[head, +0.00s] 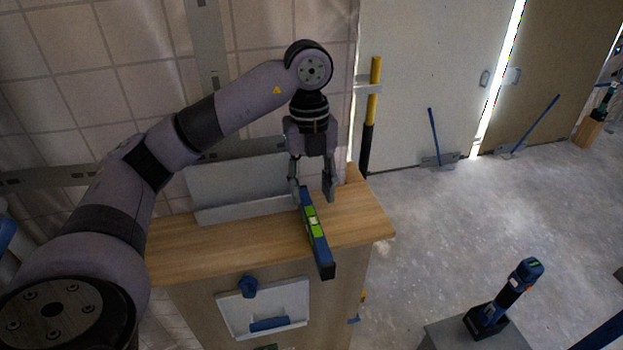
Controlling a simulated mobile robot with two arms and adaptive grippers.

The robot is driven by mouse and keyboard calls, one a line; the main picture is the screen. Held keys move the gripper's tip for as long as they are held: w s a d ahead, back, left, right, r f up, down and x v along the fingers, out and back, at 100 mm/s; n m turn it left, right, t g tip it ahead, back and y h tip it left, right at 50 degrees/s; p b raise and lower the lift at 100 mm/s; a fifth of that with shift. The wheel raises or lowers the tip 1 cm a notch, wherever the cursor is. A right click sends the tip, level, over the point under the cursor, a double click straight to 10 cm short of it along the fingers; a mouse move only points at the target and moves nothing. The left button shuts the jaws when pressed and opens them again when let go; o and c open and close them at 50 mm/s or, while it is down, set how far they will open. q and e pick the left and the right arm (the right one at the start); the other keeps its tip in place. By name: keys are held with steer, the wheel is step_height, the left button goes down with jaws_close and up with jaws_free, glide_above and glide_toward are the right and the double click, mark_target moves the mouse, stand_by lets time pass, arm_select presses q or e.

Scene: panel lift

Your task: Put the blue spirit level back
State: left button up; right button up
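The blue spirit level (319,246) has green panels and a pale vial window. It lies on the wooden worktop (375,220), its near end reaching the front edge. My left gripper (313,192) points down at the level's far end, with its two fingers apart. The left finger is close beside that end and the right finger stands clear to its right. I cannot tell whether either finger touches the level. My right gripper is not in view.
A pale angled metal holder (240,192) stands at the back of the worktop. A white panel with blue items (265,308) is on the cabinet front. A blue-and-black tool (505,297) stands on a grey box at lower right. A yellow-black post (372,110) rises behind. Open floor lies right.

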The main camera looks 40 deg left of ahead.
mark_target(311, 216)
arm_select(q)
steer(key=shift+w+a+r, duration=0.1)
steer(key=shift+a+r, duration=0.1)
steer(key=shift+r, duration=1.4)
steer(key=shift+f, duration=0.1)
